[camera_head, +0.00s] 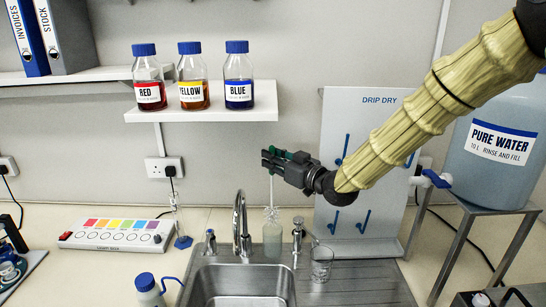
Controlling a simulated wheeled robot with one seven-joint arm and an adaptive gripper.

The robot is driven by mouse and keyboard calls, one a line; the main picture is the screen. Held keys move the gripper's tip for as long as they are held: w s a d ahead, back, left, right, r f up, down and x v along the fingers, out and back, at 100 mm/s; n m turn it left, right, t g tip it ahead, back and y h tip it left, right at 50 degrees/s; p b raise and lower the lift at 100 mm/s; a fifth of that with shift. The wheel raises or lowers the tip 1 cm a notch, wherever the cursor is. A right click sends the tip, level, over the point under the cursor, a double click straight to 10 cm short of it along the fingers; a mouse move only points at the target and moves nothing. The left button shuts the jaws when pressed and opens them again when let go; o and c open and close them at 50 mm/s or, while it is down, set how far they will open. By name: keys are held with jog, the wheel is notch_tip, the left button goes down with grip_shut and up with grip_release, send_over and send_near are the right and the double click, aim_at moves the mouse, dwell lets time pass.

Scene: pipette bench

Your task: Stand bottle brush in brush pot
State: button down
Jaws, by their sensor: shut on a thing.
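My gripper (269,160) is shut on the top of the bottle brush, above the back of the sink. The brush (271,191) hangs upright below the fingers, with a thin pale shaft and whitish bristles at its lower end. The brush pot (272,240), a translucent pale cylinder, stands behind the sink between the tap and a small valve. The bristles line up with the pot's mouth and seem to overlap its rim. I cannot tell how far the bristles reach inside, or whether they touch the pot.
The tap (241,225) is close left of the pot, and a metal valve (298,235) close right. A glass beaker (321,262) stands on the drainer. A shelf (200,110) with three bottles is up left; a drip-dry board (345,215) stands behind right.

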jog(key=shift+f+b, duration=2.4)
jog(key=shift+f, duration=1.35)
jog(key=c, duration=1.3)
grip_release()
jog(key=v, duration=1.2)
